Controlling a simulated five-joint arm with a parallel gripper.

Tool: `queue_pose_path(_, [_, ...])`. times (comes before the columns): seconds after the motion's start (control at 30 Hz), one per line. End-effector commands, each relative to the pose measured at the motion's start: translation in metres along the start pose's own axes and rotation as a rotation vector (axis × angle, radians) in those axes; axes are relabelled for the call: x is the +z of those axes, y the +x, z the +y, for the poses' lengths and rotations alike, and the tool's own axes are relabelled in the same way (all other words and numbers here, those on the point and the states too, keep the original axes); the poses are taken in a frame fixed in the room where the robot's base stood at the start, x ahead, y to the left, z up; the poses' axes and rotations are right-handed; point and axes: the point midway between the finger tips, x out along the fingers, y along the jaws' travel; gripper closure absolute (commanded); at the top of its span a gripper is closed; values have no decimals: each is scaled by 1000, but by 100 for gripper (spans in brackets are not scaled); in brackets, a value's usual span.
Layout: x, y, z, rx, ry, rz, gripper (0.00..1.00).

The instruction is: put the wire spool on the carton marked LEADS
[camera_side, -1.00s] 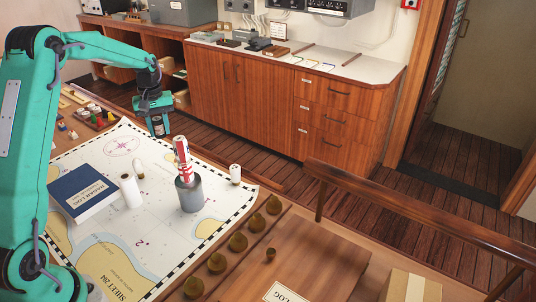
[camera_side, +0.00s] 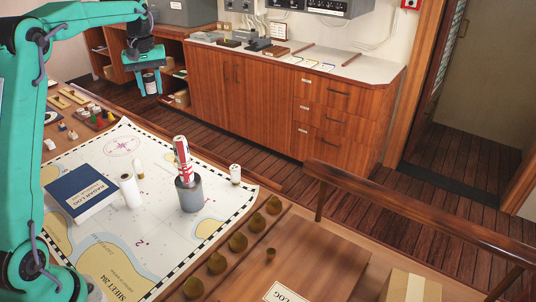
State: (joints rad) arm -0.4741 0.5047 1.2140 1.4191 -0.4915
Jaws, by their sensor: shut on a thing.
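My gripper (camera_side: 149,91) is raised above the far left part of the chart table, pointing down. It is shut on a small dark and pale cylinder (camera_side: 150,81), which looks like the wire spool; the jaws hide part of it. A cardboard carton (camera_side: 412,287) stands at the bottom right, cut off by the picture edge. No LEADS marking can be read on it.
A grey pot (camera_side: 189,195) holding a red and white roll stands on the chart (camera_side: 150,232). A blue book (camera_side: 82,193) and white cylinders (camera_side: 130,190) are nearby. A wooden rail (camera_side: 420,214) runs along the right.

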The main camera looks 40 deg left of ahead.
Motion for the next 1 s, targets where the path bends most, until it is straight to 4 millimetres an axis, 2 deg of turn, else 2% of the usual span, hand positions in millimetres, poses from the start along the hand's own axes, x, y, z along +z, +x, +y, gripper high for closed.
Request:
queue_pose_path(0.03, [6,3,13,-2,27,-4,91])
queue_pose_path(0.27, [30,3,60,-2,121,-4,91])
queue_pose_path(0.47, [66,2,115,-1,238,-3,91])
queue_pose_path(0.77, [140,2,196,-1,430,-3,91])
queue_pose_path(1.0, [212,1,250,-1,584,-4,91])
